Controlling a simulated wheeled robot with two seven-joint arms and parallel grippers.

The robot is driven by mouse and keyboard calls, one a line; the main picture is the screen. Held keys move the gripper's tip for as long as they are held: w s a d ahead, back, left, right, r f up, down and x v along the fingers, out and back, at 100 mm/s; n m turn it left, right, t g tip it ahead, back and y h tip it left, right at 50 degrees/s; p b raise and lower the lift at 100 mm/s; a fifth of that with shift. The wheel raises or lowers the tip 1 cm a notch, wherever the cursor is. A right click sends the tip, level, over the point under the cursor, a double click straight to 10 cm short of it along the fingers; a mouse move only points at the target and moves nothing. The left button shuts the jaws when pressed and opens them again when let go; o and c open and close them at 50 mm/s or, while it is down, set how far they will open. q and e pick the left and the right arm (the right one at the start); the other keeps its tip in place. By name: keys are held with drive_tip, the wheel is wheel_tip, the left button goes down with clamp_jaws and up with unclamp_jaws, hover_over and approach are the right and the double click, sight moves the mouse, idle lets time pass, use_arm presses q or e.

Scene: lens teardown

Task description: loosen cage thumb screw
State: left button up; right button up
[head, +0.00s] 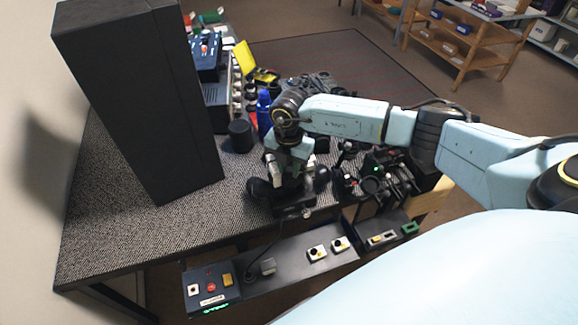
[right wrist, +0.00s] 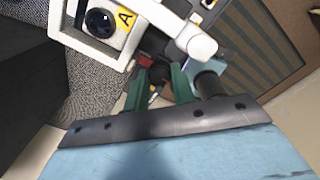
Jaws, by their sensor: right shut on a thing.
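My right gripper (head: 288,172) reaches down from above onto a dark camera-like rig (head: 262,192) near the front edge of the table. In the right wrist view its two green fingers (right wrist: 158,82) point at the rig and are shut on a small dark knob (right wrist: 158,72), apparently the cage thumb screw. The fingers partly hide the knob, so its thread and seat cannot be seen. A white frame (right wrist: 70,22) with a dark lens and a yellow label "A" lies to the upper left of the fingers. My left gripper is not in view.
A tall black box (head: 140,100) stands on the speckled table (head: 110,215) at left. A black cylinder (head: 240,135) and a blue bottle (head: 264,110) stand behind the rig. Dark equipment (head: 385,175) crowds its right. A control panel (head: 212,287) sits below the front edge.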

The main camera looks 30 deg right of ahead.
sight(289, 170)
drive_tip(key=shift+n, duration=0.3)
drive_tip(key=n+b, duration=0.2)
drive_tip(key=n, duration=0.2)
drive_tip(key=n+b, duration=0.2)
drive_tip(key=n, duration=0.2)
drive_tip(key=n+b, duration=0.3)
drive_tip(key=n, duration=0.2)
drive_tip(key=shift+n+b, duration=0.3)
drive_tip(key=shift+n, duration=0.1)
drive_tip(key=shift+n+b, duration=0.9)
drive_tip(key=shift+n, duration=0.7)
drive_tip(key=shift+r, duration=0.1)
drive_tip(key=o, duration=1)
wheel_tip(289, 170, up, 13)
drive_tip(key=b, duration=0.1)
drive_tip(key=shift+r, duration=0.15)
